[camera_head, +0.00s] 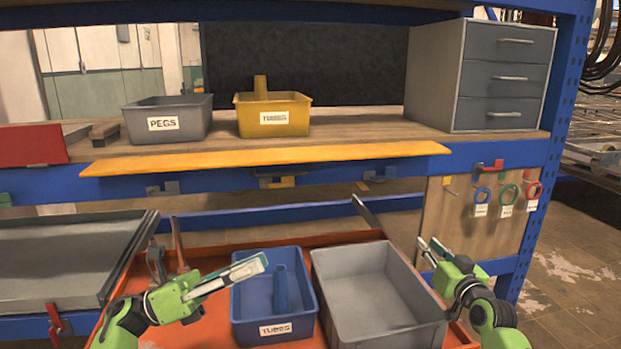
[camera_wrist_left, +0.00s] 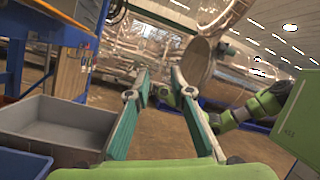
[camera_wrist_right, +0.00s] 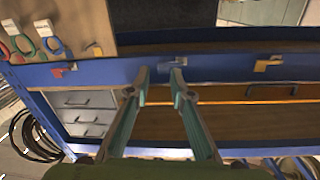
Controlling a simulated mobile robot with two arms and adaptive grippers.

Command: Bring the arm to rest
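My left gripper (camera_head: 258,265) reaches in from the lower left of the head view, in front of the blue bin labelled tubes. Its fingers point right and overlap there, but the left wrist view (camera_wrist_left: 160,82) shows them apart with nothing between them. My right gripper (camera_head: 431,247) is at the right, by the right edge of the grey bin, its fingers pointing up and left. The right wrist view (camera_wrist_right: 160,76) shows its fingers apart and empty, facing the blue shelf frame. Neither gripper visibly touches a bin.
The blue bin (camera_head: 250,317) holds a blue upright piece. The grey bin (camera_head: 383,328) beside it looks empty; both sit on an orange tray (camera_head: 215,252). The shelf (camera_head: 355,128) behind carries a grey pegs bin (camera_head: 188,128), a yellow bin (camera_head: 294,126) and grey drawers (camera_head: 505,78).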

